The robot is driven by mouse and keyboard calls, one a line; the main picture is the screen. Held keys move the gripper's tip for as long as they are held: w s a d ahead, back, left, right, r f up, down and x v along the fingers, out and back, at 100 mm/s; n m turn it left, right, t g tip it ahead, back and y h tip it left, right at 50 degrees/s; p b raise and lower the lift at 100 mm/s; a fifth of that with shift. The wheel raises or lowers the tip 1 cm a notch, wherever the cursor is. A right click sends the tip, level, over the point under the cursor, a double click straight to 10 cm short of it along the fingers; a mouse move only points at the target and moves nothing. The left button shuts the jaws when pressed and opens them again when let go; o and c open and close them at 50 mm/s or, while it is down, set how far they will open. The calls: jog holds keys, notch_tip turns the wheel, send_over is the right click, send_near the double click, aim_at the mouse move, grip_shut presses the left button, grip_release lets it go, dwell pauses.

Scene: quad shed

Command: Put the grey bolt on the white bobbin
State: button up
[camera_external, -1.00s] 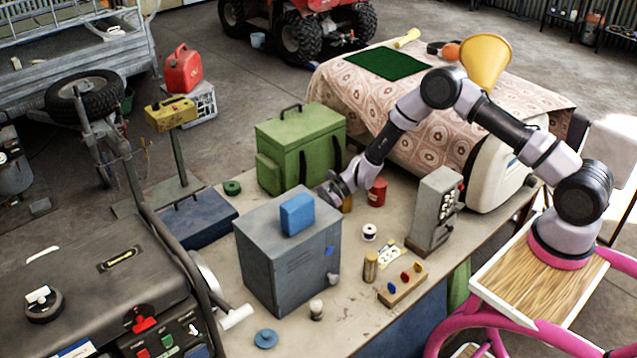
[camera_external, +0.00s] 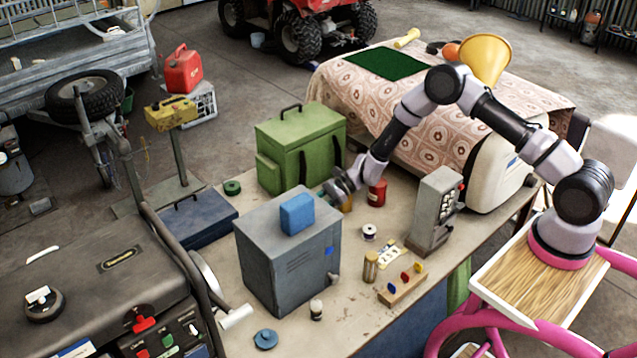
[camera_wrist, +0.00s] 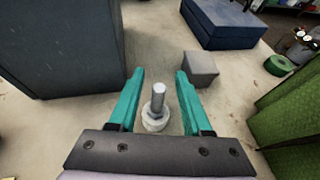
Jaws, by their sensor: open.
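The grey bolt (camera_wrist: 157,104) stands upright on the bench in the wrist view, with its shank up and its wide round end at the bottom. My gripper (camera_wrist: 160,78) is open, with one teal finger on each side of the bolt and a gap to each. In the external view my gripper (camera_external: 334,190) is low behind the grey cabinet, and the bolt is hidden there. The white bobbin (camera_external: 369,232), with a dark centre on top, stands on the bench to the right of the cabinet, apart from my gripper.
The grey cabinet (camera_external: 290,255) with a blue block (camera_external: 297,213) on top stands close by. A green box (camera_external: 300,148) is behind my gripper, a red can (camera_external: 377,192) to its right. A grey block (camera_wrist: 200,68) lies beyond the fingers. A grey switch box (camera_external: 436,210) stands right of the bobbin.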

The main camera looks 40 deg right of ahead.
jog(key=s+d+r+n+h, duration=0.1)
jog(key=s+d+r+n, duration=0.3)
jog(key=r, duration=0.6)
jog(key=s+d+r+n+g+h, duration=0.1)
jog(key=s+d+r+n+h, duration=0.3)
jog(key=r, duration=0.6)
jog(key=s+d+r+n+y, duration=0.1)
jog(key=s+d+r+n, duration=0.1)
jog(key=s+d+r, duration=0.65)
jog(key=s+d+r+n+t+h, duration=0.2)
jog(key=s+d+r, duration=0.4)
jog(key=s, duration=0.5)
jog(key=s+d+r+n+t+h, duration=0.3)
jog(key=s+d+r, duration=0.4)
jog(key=s, duration=0.4)
jog(key=shift+d+r+n+h, duration=0.2)
jog(key=shift+d+n+h, duration=0.65)
jog(key=shift+h, duration=0.25)
